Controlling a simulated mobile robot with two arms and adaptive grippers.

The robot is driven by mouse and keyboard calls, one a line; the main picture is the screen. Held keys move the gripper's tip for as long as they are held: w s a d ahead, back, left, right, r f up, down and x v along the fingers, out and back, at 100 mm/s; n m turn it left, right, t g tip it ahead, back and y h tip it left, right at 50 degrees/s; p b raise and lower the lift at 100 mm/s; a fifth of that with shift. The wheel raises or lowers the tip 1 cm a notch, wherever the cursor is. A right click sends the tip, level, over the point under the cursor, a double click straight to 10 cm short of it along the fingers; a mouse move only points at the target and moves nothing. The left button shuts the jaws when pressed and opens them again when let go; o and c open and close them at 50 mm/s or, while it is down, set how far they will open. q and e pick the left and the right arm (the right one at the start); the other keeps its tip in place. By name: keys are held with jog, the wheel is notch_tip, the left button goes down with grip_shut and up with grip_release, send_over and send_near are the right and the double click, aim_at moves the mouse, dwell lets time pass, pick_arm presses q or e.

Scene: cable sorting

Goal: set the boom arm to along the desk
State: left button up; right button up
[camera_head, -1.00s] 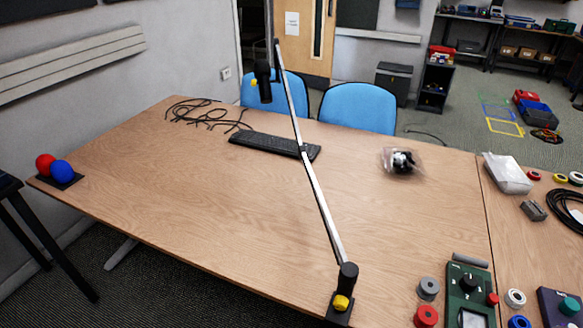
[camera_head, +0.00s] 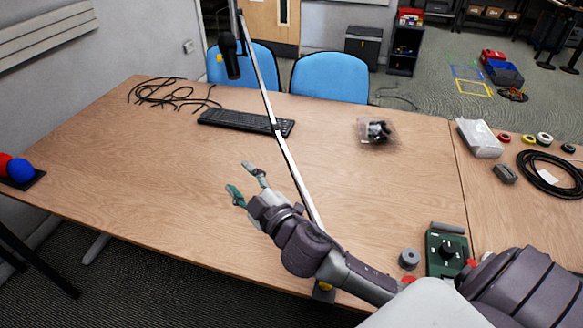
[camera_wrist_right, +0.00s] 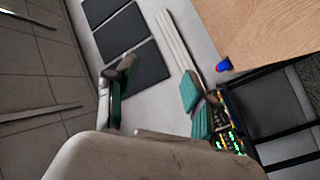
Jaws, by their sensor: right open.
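The boom arm (camera_head: 270,103) is a thin silver two-part arm. My left gripper is not in view.
A black keyboard (camera_head: 246,122) lies behind the boom, with loose cables (camera_head: 165,92) at the back left. Red and blue balls (camera_head: 20,169) sit at the left edge. A clear bag (camera_head: 376,131) and a green control box (camera_head: 446,250) are to the right. The desk's left middle is clear.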

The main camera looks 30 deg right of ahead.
jog(key=w+a+r+n+t+y, duration=0.1)
jog(key=w+a+r+n+y, duration=0.1)
jog(key=a+r+n+y, duration=0.3)
jog(key=n+g+h, duration=0.6)
jog(key=n+g, duration=0.8)
jog(key=n, duration=0.4)
send_near(294, 166)
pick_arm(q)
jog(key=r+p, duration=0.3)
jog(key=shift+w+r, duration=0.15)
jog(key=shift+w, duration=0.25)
pick_arm(e)
jog(key=x, duration=1.1)
jog(key=shift+w+f, duration=0.15)
jog(key=shift+f, duration=0.15)
grip_shut()
